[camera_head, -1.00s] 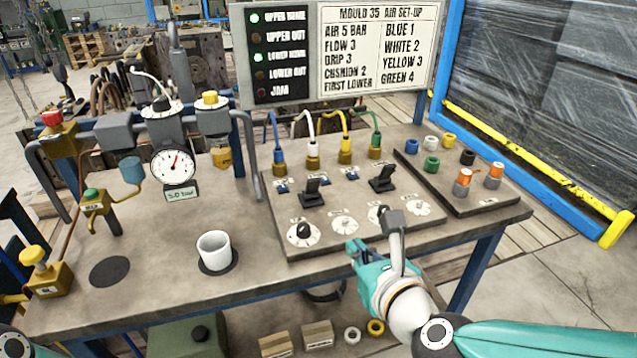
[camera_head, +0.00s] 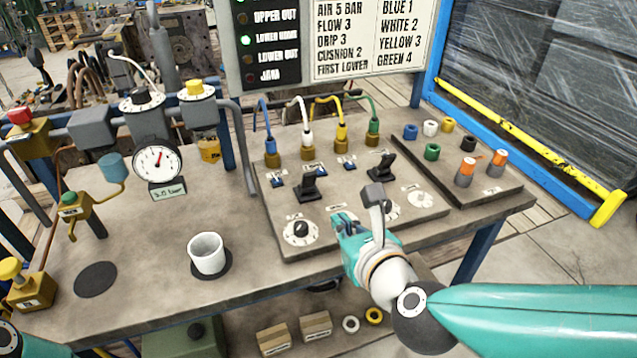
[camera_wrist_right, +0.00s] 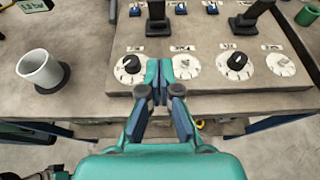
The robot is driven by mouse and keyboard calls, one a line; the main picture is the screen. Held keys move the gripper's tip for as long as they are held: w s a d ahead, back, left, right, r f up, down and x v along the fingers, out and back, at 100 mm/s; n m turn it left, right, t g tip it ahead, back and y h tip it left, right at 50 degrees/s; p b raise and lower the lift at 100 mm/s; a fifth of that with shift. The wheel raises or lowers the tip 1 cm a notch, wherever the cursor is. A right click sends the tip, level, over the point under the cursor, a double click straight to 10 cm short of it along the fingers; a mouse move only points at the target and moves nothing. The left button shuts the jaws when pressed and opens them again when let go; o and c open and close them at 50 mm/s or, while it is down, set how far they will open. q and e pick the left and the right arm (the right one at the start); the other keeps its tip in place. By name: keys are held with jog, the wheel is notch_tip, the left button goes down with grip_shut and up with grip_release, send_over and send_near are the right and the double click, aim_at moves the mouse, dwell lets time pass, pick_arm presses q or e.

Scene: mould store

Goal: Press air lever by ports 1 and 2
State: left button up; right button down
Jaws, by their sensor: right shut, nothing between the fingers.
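The black air lever by ports 1 and 2 (camera_head: 307,188) stands tilted up on the grey panel, in front of the blue hose (camera_head: 269,130) and white hose (camera_head: 305,125). Its lower part shows at the top of the right wrist view (camera_wrist_right: 157,20). A second black lever (camera_head: 380,166) stands to its right, by the yellow and green hoses. My right gripper (camera_head: 345,226) is shut and empty, over the panel's front dial row, nearer the front edge than the levers. In the right wrist view its fingertips (camera_wrist_right: 160,72) cover part of the dial row. My left gripper is out of view.
Dials, one with a black knob (camera_head: 300,231), line the panel's front. A white cup (camera_head: 207,253) stands left of the panel. A pressure gauge (camera_head: 157,161) hangs behind it. A dark tray of coloured caps (camera_head: 460,185) lies to the right. Bare bench lies around the cup.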

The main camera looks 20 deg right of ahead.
jog(key=p, duration=0.1)
send_near(311, 181)
jog(key=f, duration=0.1)
jog(key=w+f, duration=0.2)
jog(key=f, duration=0.1)
jog(key=shift+d, duration=0.15)
jog(key=shift+w+r+p, duration=0.3)
jog(key=shift+w+p, duration=0.15)
jog(key=shift+w, duration=0.15)
jog(key=shift+w+r+p, duration=0.3)
jog(key=shift+w+p, duration=0.1)
jog(key=shift+w, duration=0.15)
jog(key=shift+w+r, duration=0.15)
jog(key=shift+w, duration=0.6)
